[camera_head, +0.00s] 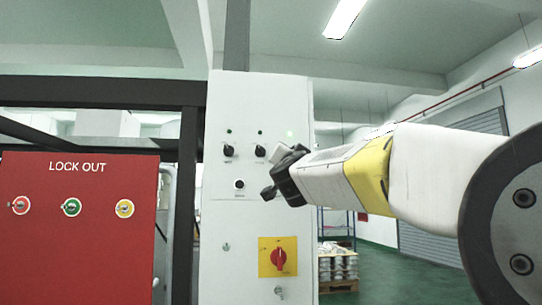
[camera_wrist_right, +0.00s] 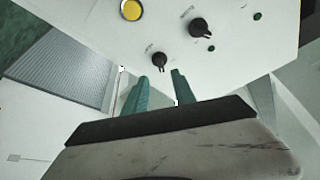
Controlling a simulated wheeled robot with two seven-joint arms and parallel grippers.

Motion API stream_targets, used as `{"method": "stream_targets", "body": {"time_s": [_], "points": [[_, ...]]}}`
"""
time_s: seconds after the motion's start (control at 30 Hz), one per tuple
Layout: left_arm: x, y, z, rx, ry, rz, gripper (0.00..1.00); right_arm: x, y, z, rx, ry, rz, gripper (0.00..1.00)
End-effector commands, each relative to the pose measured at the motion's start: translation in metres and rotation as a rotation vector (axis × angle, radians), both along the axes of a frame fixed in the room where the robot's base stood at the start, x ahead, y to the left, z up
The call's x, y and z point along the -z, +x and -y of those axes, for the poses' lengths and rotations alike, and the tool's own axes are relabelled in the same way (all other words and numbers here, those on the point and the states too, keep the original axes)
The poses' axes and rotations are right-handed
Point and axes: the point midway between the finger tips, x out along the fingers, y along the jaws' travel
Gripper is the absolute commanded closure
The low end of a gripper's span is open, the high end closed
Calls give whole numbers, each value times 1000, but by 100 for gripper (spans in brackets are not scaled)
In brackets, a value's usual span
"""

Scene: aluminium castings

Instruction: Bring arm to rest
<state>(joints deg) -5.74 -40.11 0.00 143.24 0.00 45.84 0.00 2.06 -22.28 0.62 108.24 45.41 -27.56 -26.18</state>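My right arm comes in from the right in the head view. Its black right gripper (camera_head: 272,174) is in front of the white control cabinet (camera_head: 226,105), over the right part of its knob panel. The fingers stand apart with nothing seen between them. In the right wrist view the two teal fingers (camera_wrist_right: 161,92) show a gap, with the white panel beyond. Whether the fingertips touch the panel cannot be told. The gripper hides part of the panel in the head view. My left gripper is in neither view.
The cabinet carries black knobs (camera_head: 228,150) and a red rotary switch on a yellow plate (camera_head: 278,257). A yellow button (camera_wrist_right: 131,10) shows in the wrist view. A red LOCK OUT box (camera_head: 78,250) stands left, beside dark frame posts (camera_head: 187,200). Open green floor (camera_head: 400,275) lies right.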

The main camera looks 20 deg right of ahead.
Motion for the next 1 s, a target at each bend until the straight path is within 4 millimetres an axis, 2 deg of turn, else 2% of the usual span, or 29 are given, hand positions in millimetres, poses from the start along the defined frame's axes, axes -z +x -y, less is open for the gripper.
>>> {"method": "stream_targets", "body": {"time_s": [0.13, 0.6, 0.7, 0.77, 0.87, 0.97, 1.0], "points": [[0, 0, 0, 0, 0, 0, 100, 3, -6, -3, -1, 0, -1, 68], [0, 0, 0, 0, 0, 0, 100, 3, -6, -4, -2, -1, -1, 68], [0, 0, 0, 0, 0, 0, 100, 11, -3, -14, -39, -14, -27, 68], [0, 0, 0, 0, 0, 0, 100, 24, 0, -30, -95, -32, -67, 68], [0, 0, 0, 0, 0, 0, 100, 65, 3, -70, -237, -75, -187, 68], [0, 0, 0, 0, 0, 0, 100, 126, -4, -115, -395, -119, -356, 68], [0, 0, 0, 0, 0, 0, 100, 152, -10, -131, -452, -135, -429, 68]]}}
